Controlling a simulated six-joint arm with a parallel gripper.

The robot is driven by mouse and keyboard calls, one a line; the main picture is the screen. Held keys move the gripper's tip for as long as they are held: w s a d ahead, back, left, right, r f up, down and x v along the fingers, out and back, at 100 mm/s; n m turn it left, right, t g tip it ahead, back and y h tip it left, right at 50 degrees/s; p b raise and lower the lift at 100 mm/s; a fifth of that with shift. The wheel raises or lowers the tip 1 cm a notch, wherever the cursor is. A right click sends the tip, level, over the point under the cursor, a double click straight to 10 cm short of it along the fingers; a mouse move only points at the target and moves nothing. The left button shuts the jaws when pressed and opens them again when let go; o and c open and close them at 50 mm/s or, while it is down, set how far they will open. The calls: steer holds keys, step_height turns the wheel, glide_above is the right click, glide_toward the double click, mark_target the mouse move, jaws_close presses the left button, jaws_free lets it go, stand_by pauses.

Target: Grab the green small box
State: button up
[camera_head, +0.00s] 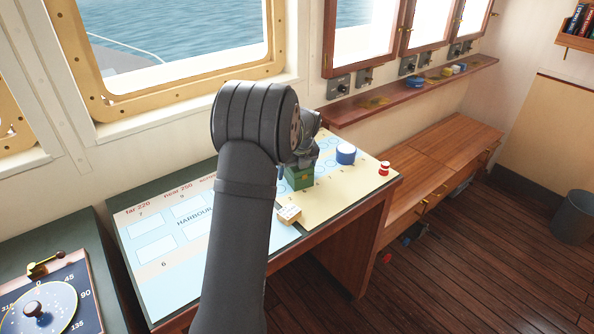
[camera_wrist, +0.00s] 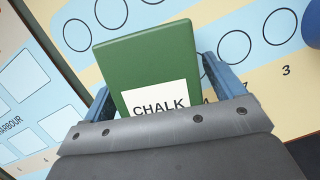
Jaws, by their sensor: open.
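The green small box (camera_wrist: 145,70) has a white label reading CHALK in the wrist view. It stands on the chart-topped table, and in the head view the green box (camera_head: 299,177) shows just below my wrist. My gripper (camera_wrist: 163,90) is open, with one blue finger on the left side and one on the right side of the box. I cannot tell whether the fingers touch it. In the head view my arm hides part of the table, and my gripper's fingers are mostly hidden.
A blue round container (camera_head: 346,154) stands right of the green box, and a red-and-white small item (camera_head: 384,168) near the table's right edge. A small pale block (camera_head: 289,214) lies near the front edge. A wooden shelf (camera_head: 430,91) runs along the wall behind.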

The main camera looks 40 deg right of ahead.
steer(key=shift+f, duration=0.2)
stand_by(0.6)
steer(key=c, duration=1.2)
steer(key=shift+c, duration=0.2)
steer(key=shift+r, duration=0.15)
